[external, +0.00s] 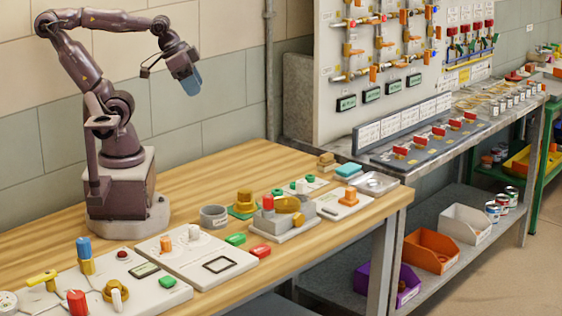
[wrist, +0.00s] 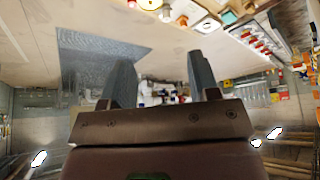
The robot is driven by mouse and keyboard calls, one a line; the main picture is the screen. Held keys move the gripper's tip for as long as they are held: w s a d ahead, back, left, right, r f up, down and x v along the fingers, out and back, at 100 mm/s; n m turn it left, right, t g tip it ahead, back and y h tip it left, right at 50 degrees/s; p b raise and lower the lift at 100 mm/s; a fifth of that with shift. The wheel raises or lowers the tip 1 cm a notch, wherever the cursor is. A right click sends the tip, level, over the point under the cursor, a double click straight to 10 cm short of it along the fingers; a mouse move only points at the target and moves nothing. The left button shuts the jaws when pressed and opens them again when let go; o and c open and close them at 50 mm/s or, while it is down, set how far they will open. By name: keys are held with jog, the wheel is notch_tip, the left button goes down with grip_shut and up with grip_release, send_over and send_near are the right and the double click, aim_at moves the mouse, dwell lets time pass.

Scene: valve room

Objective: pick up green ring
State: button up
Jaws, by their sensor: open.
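Small green ring-like pieces (external: 301,187) sit on a white plate toward the far right of the wooden bench in the external view. They are too small to tell for sure which is the green ring. My gripper (external: 190,87) is raised high over the back of the bench, left of and well apart from these pieces. In the wrist view my gripper (wrist: 160,60) is open, with its two grey fingers apart and nothing between them. I cannot make out the green ring in the wrist view.
Bare wood lies along the back.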

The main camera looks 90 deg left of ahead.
notch_tip(320, 180, down, 2)
jog(key=w+a+g, duration=0.1)
jog(key=w+g, duration=0.1)
jog(key=n+g+y, duration=0.2)
jog(key=n+g, duration=0.2)
jog(key=n, duration=1.4)
send_over(294, 188)
notch_tip(294, 188, down, 20)
jog(key=f, duration=0.7)
jog(key=shift+a, duration=0.3)
jog(key=shift+a+f, duration=0.2)
jog(key=shift+f, duration=2.5)
jog(key=shift+c, duration=0.5)
jog(key=c, duration=0.9)
